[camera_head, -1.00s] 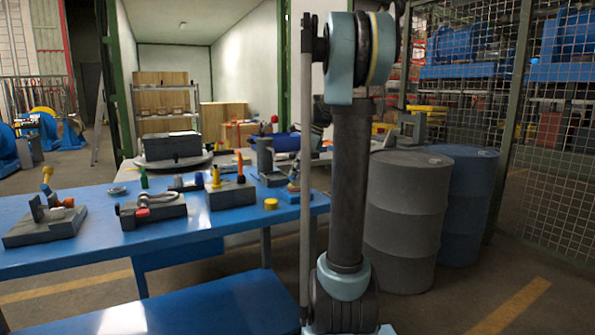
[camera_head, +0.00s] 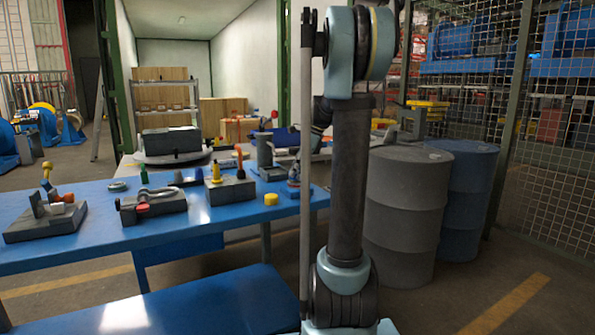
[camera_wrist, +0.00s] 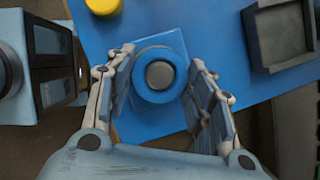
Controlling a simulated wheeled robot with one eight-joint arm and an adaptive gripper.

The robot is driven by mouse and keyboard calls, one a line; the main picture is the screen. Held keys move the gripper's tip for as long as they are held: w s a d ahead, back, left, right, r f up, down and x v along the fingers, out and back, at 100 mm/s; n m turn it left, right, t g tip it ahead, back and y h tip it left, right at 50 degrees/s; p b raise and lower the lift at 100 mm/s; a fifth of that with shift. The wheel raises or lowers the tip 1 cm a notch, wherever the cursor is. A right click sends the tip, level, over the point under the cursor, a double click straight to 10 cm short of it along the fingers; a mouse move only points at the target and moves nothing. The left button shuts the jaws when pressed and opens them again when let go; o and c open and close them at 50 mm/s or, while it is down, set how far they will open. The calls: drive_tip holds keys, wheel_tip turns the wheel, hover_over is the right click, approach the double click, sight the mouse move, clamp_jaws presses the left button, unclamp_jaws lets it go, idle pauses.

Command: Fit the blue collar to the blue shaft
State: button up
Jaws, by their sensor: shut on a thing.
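In the wrist view the blue collar (camera_wrist: 141,88) is a thick blue ring between the two fingers of my gripper (camera_wrist: 163,85), which is shut on its sides. The grey round end of the shaft (camera_wrist: 160,74) shows inside the ring. The blue square base (camera_wrist: 172,46) lies beneath. The collar looks nearly centred over the shaft, but I cannot tell how far down it sits. In the head view the base (camera_head: 291,191) stands at the table's right end, partly hidden by my arm; my gripper cannot be made out there.
A yellow cap (camera_head: 271,199) lies beside the base, left of it. A grey block with yellow and orange pins (camera_head: 231,191) and a grey fixture with a red part (camera_head: 153,205) stand farther left on the blue table (camera_head: 100,236). A dark open tray (camera_wrist: 281,66) shows upper right in the wrist view.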

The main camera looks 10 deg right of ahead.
drive_tip(key=shift+f, duration=0.4)
drive_tip(key=o, duration=1.5)
drive_tip(key=shift+c, duration=0.2)
drive_tip(key=v, duration=1.2)
drive_tip(key=shift+a, duration=0.1)
